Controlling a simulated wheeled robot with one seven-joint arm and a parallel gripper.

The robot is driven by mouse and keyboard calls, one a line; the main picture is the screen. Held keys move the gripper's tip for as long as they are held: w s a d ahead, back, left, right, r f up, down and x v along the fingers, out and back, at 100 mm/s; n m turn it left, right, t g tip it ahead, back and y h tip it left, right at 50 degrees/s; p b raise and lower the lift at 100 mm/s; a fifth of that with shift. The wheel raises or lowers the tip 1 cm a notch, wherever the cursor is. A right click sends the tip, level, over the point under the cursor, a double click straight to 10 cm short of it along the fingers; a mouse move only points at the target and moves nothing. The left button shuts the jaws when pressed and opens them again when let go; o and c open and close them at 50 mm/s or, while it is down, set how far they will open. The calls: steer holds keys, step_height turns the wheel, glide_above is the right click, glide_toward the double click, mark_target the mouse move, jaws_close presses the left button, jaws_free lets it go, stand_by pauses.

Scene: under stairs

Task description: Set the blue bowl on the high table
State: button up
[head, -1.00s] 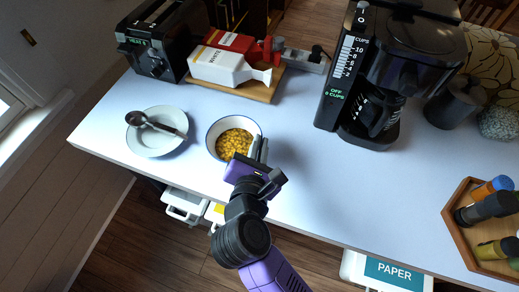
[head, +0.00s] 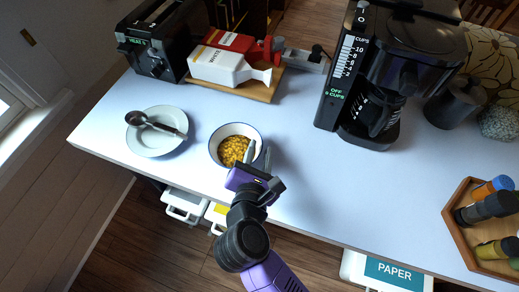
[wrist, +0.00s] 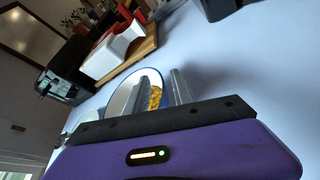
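The blue-rimmed white bowl (head: 219,137) holds yellow food and stands on the pale table (head: 300,195), near its front edge. It also shows behind my fingers in the wrist view (wrist: 117,102). My gripper (head: 259,155) is at the bowl's right rim, with its two fingers standing apart. One finger is over the rim on the bowl's side and the other is outside it, so the rim appears to lie between them. Whether either finger touches the bowl is hard to tell.
A plate (head: 150,146) with a spoon (head: 157,124) lies left of the bowl. A coffee maker (head: 400,65) stands right. A hexagonal tray (head: 457,228) holds bottles. The middle front is clear.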

steer(key=b+v, duration=0.1)
steer(key=v, duration=1)
steer(key=shift+s, duration=0.3)
steer(key=s+d+r+n+t+h, duration=0.1)
steer(key=s+d+r+n+t, duration=0.15)
steer(key=d+n, duration=0.3)
steer(key=s+d+r+n+t+h, duration=0.2)
steer(key=d+r+n, duration=0.25)
steer(key=d, duration=0.25)
steer(key=s+d+r+n+t+h, duration=0.1)
steer(key=s+d+r+n+t, duration=0.1)
steer(key=d+n, duration=0.4)
steer(key=s+d+f+n+g+y, duration=0.1)
steer(key=s+f+n+g+y, duration=0.1)
steer(key=s+n, duration=0.5)
steer(key=s+d+f+n+g+y, duration=0.2)
steer(key=s+f+n, duration=0.4)
steer(key=n, duration=1.3)
steer(key=shift+s+g+y, duration=0.4)
steer(key=shift+g+y, duration=0.35)
steer(key=shift+y, duration=0.25)
